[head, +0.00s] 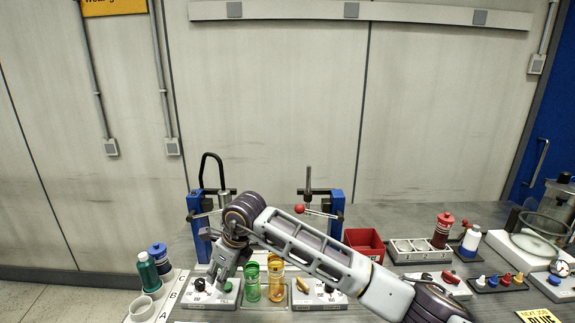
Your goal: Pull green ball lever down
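My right arm reaches in from the lower right, and its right gripper (219,274) points down at the left, in front of the left blue pump stand (199,226). Its fingers are small and partly overlapped, so I cannot tell whether they are open or shut. No green ball lever shows clearly; the gripper and wrist cover part of the left stand. A small green knob (228,287) shows on the white control box (205,298) just below the gripper. The right blue stand (337,208) has a lever with a red ball (299,208). My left gripper is not in view.
Green (253,284) and orange (276,280) containers stand just right of the gripper. A second control box (309,300) and a red bin (364,241) are farther right. A green bottle (148,271) and a blue-capped bottle (159,257) stand at the left.

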